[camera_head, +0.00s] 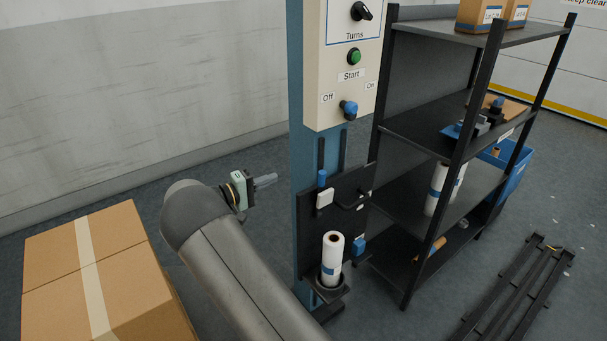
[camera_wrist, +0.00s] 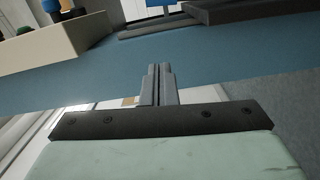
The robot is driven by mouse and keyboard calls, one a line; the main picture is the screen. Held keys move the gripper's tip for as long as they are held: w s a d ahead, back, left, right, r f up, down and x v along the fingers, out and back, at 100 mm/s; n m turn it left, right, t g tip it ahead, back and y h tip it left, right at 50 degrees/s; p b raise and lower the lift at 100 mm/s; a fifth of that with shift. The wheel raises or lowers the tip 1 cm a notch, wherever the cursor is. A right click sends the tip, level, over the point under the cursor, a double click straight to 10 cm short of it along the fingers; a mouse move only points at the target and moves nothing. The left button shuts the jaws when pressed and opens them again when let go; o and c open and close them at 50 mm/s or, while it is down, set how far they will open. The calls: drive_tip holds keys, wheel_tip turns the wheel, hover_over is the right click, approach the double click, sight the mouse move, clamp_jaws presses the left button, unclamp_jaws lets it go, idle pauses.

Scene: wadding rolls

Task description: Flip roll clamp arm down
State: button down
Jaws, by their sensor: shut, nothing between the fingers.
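A white roll (camera_head: 333,256) with a blue band stands upright on a small dark holder (camera_head: 334,291) low on the blue column (camera_head: 307,135). Above it is a black plate (camera_head: 312,229) with a blue-tipped lever (camera_head: 322,178) on a white block (camera_head: 324,198). A dark bent bar (camera_head: 352,202) sticks out to the right of that block. I cannot tell for sure which of these is the clamp arm. My gripper (camera_head: 272,180) is shut and empty, left of the column and apart from the lever. In the wrist view its closed fingers (camera_wrist: 160,72) point toward the blue column (camera_wrist: 220,84).
A cream control box (camera_head: 340,113) with knobs and a green button is above the plate. A black shelf rack (camera_head: 440,136) stands close on the right. A cardboard box (camera_head: 55,280) is at the lower left. Floor between wall and column is clear.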

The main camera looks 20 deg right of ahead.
sight(322, 195)
drive_tip(key=d, duration=0.3)
drive_tip(key=w+d+p, duration=0.1)
drive_tip(key=d, duration=0.2)
drive_tip(key=d+p, duration=0.1)
drive_tip(key=d, duration=0.2)
drive_tip(key=shift+w+d, duration=0.25)
drive_tip(key=shift+w, duration=0.1)
drive_tip(key=s, duration=0.1)
drive_tip(key=s+d+p, duration=0.1)
drive_tip(key=shift+s+d, duration=0.3)
drive_tip(key=shift+s, duration=0.05)
drive_tip(key=shift+s+d+f, duration=0.2)
drive_tip(key=shift+s, duration=0.2)
